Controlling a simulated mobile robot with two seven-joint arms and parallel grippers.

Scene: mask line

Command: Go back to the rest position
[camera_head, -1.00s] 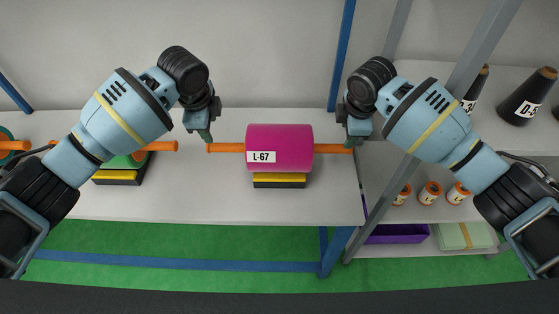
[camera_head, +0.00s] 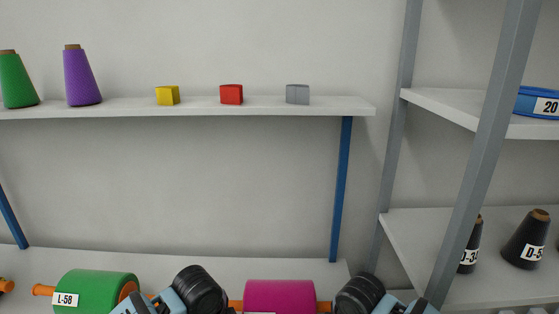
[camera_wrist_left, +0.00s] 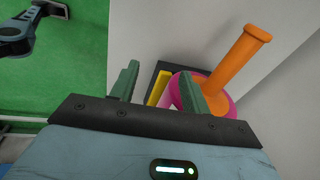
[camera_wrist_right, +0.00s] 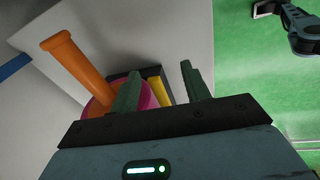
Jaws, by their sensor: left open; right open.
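My left gripper (camera_wrist_left: 157,82) is open and empty in the left wrist view. Past its fingers show the orange shaft end (camera_wrist_left: 238,60) of the magenta roll (camera_head: 280,295) and its yellow and black stand. My right gripper (camera_wrist_right: 160,82) is also open and empty, with the other orange shaft end (camera_wrist_right: 77,62) to the left of its fingers. The fingers and the roll's lower part are out of that frame.
The green roll (camera_head: 97,287) labelled L-58 lies left on the lower white table. The upper shelf (camera_head: 230,107) holds green and purple cones and yellow, red and grey cubes. A grey-framed rack (camera_head: 484,160) at right holds black cones and a blue item.

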